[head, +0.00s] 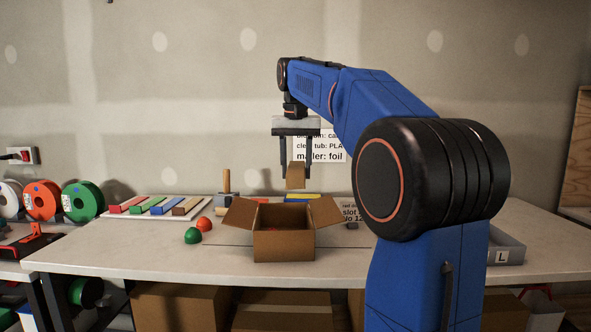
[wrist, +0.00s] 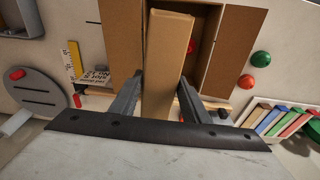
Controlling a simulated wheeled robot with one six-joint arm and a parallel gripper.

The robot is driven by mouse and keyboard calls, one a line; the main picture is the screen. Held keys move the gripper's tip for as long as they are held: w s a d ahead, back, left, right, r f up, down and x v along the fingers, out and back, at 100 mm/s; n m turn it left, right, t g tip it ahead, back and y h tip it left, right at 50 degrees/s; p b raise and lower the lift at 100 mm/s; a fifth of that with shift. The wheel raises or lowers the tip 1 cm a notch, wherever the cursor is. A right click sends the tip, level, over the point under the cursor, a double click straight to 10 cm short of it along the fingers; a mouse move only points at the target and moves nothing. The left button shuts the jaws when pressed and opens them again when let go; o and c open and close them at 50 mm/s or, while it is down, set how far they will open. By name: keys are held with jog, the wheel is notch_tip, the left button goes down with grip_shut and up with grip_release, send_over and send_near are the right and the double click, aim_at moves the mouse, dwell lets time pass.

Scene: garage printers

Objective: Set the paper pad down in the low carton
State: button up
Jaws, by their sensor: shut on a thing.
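The paper pad (head: 295,176) is a brown block between the two fingers of my gripper (head: 296,172). In the wrist view the pad (wrist: 166,65) runs lengthwise between the dark fingers (wrist: 160,98), which are shut on it. The low carton (head: 284,246) is an open brown box on the table with its flaps folded out. The pad hangs above the carton, clear of its rim in the head view. In the wrist view the pad covers part of the carton's opening; a small red thing (wrist: 190,47) shows beside it.
A red ball (head: 204,224) and a green ball (head: 193,236) lie left of the carton. A tray of coloured bars (head: 155,206) and several spools (head: 83,201) are farther left. A grey bin marked L (head: 508,250) stands at the right. The table front is clear.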

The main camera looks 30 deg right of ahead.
jog(key=shift+a, duration=0.1)
dwell(0.3)
jog(key=shift+f, duration=0.1)
notch_tip(320, 180, down, 10)
dwell(1.1)
jog(key=shift+f, duration=0.1)
jog(key=o, duration=1.1)
jog(key=r, duration=0.5)
jog(key=s+a+r, duration=0.1)
jog(key=r, duration=0.5)
jog(key=s+r, duration=0.1)
jog(key=r, duration=0.5)
jog(key=shift+s+a+r, duration=0.1)
jog(key=shift+s+a, duration=0.05)
jog(key=shift+a, duration=0.05)
